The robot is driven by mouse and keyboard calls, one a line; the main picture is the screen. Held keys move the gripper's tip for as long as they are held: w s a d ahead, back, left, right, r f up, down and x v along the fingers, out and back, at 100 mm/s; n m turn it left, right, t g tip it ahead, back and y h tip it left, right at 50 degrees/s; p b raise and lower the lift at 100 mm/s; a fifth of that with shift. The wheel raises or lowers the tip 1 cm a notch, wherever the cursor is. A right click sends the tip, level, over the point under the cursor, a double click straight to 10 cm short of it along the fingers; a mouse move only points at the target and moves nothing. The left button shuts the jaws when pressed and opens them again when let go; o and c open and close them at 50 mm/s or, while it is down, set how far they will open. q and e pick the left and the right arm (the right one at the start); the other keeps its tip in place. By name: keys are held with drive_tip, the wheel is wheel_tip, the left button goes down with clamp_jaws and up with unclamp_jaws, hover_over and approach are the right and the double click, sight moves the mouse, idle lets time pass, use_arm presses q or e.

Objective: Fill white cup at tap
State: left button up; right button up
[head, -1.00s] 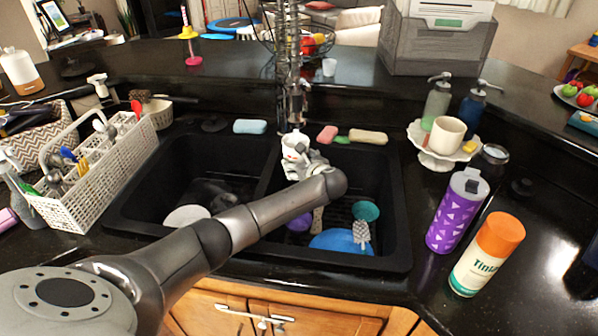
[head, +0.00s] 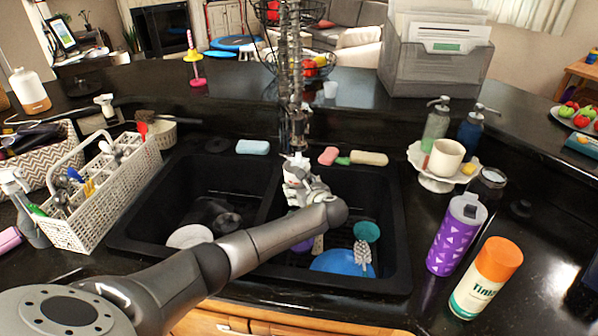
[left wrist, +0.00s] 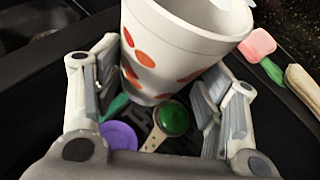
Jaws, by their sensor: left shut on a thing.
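The white cup with orange-red spots (left wrist: 165,45) fills the top middle of the left wrist view, between the fingers of my left gripper (left wrist: 160,95). In the head view the cup (head: 292,172) is small and partly hidden by my left gripper (head: 305,190), which is shut on it. It is held above the divider of the black double sink (head: 400,215), close below the tap (head: 297,120). I cannot tell whether water is running or what is inside the cup. My right gripper is not in view.
The right basin holds a blue dish (head: 340,263), a teal cup (head: 367,231) and a brush (head: 362,257). A white plate (head: 190,236) lies in the left basin. A purple bottle (head: 455,238) and an orange-capped bottle (head: 485,280) stand right. A white caddy (head: 115,195) stands left.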

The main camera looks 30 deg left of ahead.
use_arm(q)
drive_tip(key=s+d+p, duration=0.4)
drive_tip(key=s+p, duration=0.5)
drive_tip(key=s, duration=0.1)
drive_tip(key=shift+r, duration=0.15)
drive_tip(key=shift+w, duration=0.1)
wheel_tip(320, 180, up, 12)
drive_tip(key=p, duration=0.4)
drive_tip(key=shift+r, duration=0.25)
idle(0.6)
drive_tip(key=shift+f, duration=0.1)
idle(0.4)
